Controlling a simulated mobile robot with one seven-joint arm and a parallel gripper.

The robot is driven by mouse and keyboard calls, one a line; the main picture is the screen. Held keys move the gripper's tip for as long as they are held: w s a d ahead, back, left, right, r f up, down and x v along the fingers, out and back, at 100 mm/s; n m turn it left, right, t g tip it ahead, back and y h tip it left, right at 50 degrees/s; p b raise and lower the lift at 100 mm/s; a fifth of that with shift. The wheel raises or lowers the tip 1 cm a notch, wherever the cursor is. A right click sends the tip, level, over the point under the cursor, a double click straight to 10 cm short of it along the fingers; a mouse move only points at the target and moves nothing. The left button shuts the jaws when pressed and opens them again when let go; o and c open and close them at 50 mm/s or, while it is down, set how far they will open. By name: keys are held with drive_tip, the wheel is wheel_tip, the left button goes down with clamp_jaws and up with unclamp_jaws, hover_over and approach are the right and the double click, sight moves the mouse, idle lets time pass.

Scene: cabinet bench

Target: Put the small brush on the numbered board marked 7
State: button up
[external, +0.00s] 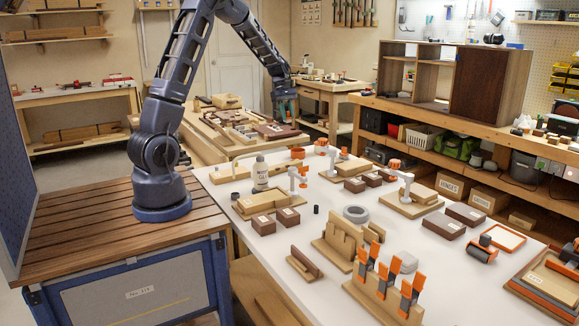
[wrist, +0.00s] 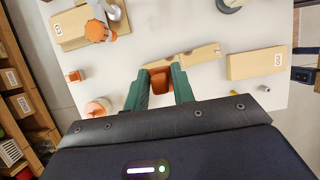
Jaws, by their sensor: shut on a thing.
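My gripper (wrist: 160,88), with green fingers, is shut on what looks like the small brush. In the external view my gripper (external: 285,103) hangs at the far end of the white table, beyond the glue bottle. Numbered wooden boards show in the wrist view: one at the upper left (wrist: 70,32) with an orange-topped clamp on it, and a bare one at the right (wrist: 252,66). I cannot surely read which is marked 7.
A white bottle (external: 261,174), grey tape roll (external: 356,214) and several dark boxes stand on the white table (external: 284,250). Orange-tipped tools (external: 386,275) stand upright near its front. An orange-topped jar (wrist: 97,108) is left of my fingers. Bare white surface separates the boards.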

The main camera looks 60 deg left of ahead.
sight(282, 167)
drive_tip(key=s, duration=0.4)
wheel_tip(282, 167, down, 20)
drive_tip(key=shift+d+r, duration=0.1)
drive_tip(key=shift+d, duration=0.05)
idle(0.4)
drive_tip(key=shift+f, duration=0.2)
drive_tip(key=o, duration=1)
drive_tip(key=shift+c, duration=0.2)
drive_tip(key=v, duration=1.2)
drive_tip(key=shift+r, duration=0.25)
